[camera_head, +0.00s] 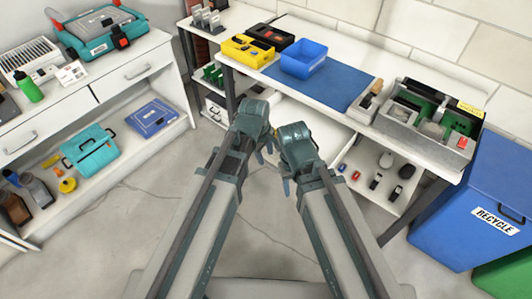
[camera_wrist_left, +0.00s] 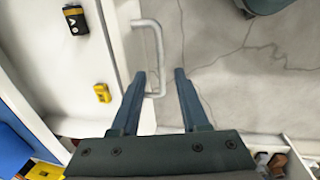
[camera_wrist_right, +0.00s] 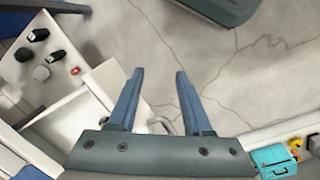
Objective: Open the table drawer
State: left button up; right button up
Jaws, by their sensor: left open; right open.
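The white table (camera_head: 222,57) stands in the upper right of the head view. Its white drawer (camera_wrist_right: 62,128) appears pulled partly out, with its inside showing in the right wrist view. A pale U-shaped drawer handle (camera_wrist_left: 158,60) shows in the left wrist view on the drawer front (camera_wrist_left: 122,45). My left gripper (camera_wrist_left: 160,80) is open, with the handle's near end between its fingers. My right gripper (camera_wrist_right: 158,76) is open and empty, over the floor beside the drawer. In the head view, my arms hide most of the drawer and handle.
A black battery (camera_wrist_left: 75,18) and a yellow item (camera_wrist_left: 102,92) lie on a white surface behind the drawer front. A blue bin (camera_head: 304,60) stands on the table. A recycle bin (camera_head: 470,205) is at the right, and a white cabinet (camera_head: 130,72) is at the left.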

pick_arm(q)
notch_tip(320, 180, up, 10)
jog(key=s+a+p, duration=0.1)
jog(key=p, duration=0.7)
jog(key=shift+s+p, duration=0.3)
jog(key=shift+p, duration=0.1)
jog(key=shift+f, duration=0.1)
jog(key=s+a+m+g+y, duration=0.1)
jog(key=s+a+m, duration=0.3)
jog(key=a+m, duration=0.8)
jog(key=s+d+r+m+g+y+p, duration=0.1)
jog(key=s+d+r+p, duration=0.3)
jog(key=d, duration=0.6)
jog(key=shift+s+d+r+m+p, duration=0.3)
jog(key=shift+s+r+m+p, duration=0.15)
jog(key=shift+s+m, duration=0.55)
